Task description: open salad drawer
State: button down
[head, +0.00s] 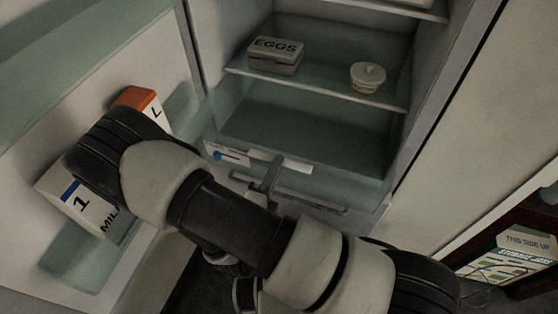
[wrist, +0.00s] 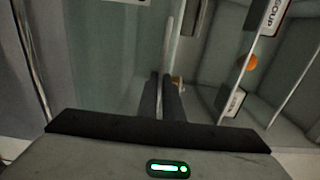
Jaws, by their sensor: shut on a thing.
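The salad drawer (head: 350,182) is the clear greenish bin at the bottom of the open fridge, with a label on its front. I cannot tell how far out it stands. Its grey bar handle (head: 318,205) runs across the lower front. My gripper (head: 268,178) is at the left part of this handle and shut on it. My arm crosses in front and hides some of the area below. In the wrist view, the thin handle (wrist: 168,45) runs upright between the two dark fingers of my gripper (wrist: 167,98).
An egg box (head: 274,56) and a small white tub (head: 368,77) stand on the shelf above. The open fridge door at left holds a milk carton (head: 85,207) and an orange-topped carton (head: 136,98), close to my arm. A dark shelf unit with boxes (head: 508,268) is at right.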

jog(key=c, duration=1.9)
grip_release()
jog(key=v, duration=1.7)
jog(key=shift+s, duration=0.2)
